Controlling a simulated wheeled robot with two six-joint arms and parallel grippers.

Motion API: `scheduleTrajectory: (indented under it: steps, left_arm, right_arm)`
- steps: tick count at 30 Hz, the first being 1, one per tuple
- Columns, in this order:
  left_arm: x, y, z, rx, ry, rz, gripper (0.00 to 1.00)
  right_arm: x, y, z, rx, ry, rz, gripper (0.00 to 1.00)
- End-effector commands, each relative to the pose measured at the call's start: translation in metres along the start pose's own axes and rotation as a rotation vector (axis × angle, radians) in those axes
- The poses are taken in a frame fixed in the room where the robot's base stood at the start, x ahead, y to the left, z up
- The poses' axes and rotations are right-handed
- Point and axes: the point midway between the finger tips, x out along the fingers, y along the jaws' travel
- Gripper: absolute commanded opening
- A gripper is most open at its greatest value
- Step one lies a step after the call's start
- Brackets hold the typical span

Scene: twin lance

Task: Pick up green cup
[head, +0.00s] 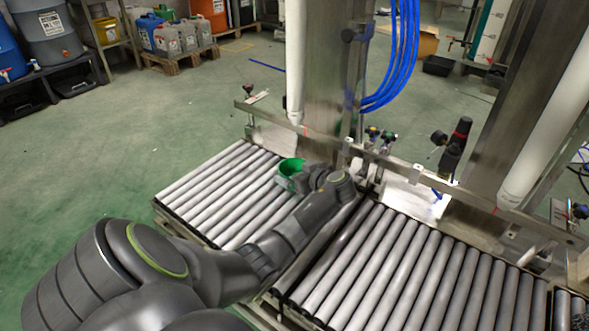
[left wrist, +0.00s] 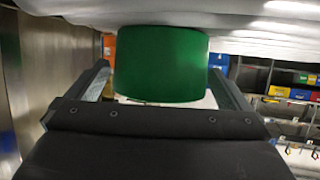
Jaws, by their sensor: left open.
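The green cup (head: 290,166) stands on the metal rollers in the head view, near the far end of the left roller section. My left gripper (head: 306,180) is right beside it and hides part of its lower right side. In the left wrist view the green cup (left wrist: 160,62) is large and central, between the two fingers of my left gripper (left wrist: 160,72). The fingers are spread, with a visible gap on each side of the cup. My right gripper does not show.
The roller conveyor (head: 400,270) runs on to the right with its rollers bare. A metal side rail (head: 400,160) and a steel column (head: 335,70) stand just behind the cup. Blue hoses (head: 400,60) hang by the column. Green floor is open to the left.

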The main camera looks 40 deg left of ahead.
Motion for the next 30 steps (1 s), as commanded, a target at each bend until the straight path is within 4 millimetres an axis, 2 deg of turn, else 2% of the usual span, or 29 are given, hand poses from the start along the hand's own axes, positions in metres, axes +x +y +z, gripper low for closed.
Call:
scheduleTrajectory:
  steps: [1,10,20,26,30]
  left_arm:
    - [0.0,0.0,0.0,0.0,0.0,0.0,0.97]
    - [0.0,0.0,0.0,0.0,0.0,0.0,0.58]
    - [-0.002,0.0,-0.003,0.0,0.0,0.0,0.57]
    - [-0.008,0.0,-0.018,-0.001,0.0,0.0,0.57]
    - [-0.015,0.0,-0.035,-0.002,0.001,0.001,0.57]
  right_arm:
    - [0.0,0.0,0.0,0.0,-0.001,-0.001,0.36]
    - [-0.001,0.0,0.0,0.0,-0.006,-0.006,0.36]
    - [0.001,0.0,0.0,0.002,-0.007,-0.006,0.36]
    - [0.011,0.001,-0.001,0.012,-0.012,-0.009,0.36]
    - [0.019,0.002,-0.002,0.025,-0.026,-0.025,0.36]
